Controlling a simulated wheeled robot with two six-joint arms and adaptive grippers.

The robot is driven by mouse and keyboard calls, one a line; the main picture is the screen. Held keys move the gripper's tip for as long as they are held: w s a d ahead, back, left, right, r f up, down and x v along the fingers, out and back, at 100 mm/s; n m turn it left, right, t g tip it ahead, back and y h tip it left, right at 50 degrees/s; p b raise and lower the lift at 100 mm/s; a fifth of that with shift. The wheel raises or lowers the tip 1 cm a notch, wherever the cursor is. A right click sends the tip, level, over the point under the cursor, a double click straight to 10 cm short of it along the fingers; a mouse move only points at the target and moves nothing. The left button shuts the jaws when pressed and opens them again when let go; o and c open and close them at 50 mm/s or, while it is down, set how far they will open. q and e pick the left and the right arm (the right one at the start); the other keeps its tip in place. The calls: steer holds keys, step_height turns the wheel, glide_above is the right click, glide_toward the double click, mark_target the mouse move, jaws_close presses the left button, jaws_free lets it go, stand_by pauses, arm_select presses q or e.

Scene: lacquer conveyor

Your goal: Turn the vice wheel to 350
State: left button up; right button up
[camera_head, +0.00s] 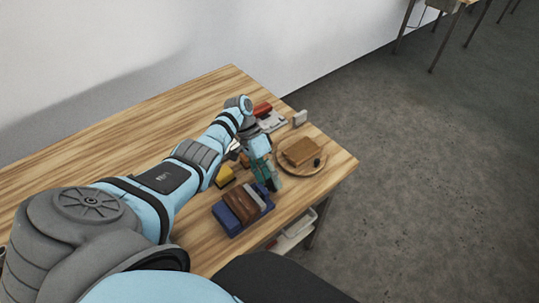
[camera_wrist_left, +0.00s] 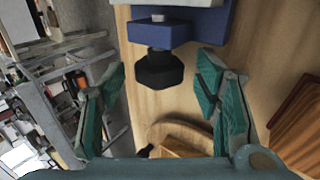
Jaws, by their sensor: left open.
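The blue vice (camera_head: 232,222) stands near the table's front edge, with a brown piece and a grey piece on top. Its blue end also shows at the top of the left wrist view (camera_wrist_left: 205,25). The vice wheel, a black faceted knob (camera_wrist_left: 158,70), sticks out from that end. I see no scale or reading on the wheel.
A round wooden board (camera_head: 290,170) with a brown block (camera_head: 302,151) lies right of the gripper. A yellow object (camera_head: 224,176) lies left of it. Red and grey items (camera_head: 270,123) are behind. The table (camera_head: 110,150) is clear at the left.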

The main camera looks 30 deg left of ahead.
arm_select(q)
steer(key=v, duration=1.1)
steer(key=shift+a+r, duration=0.2)
steer(key=shift+r, duration=0.05)
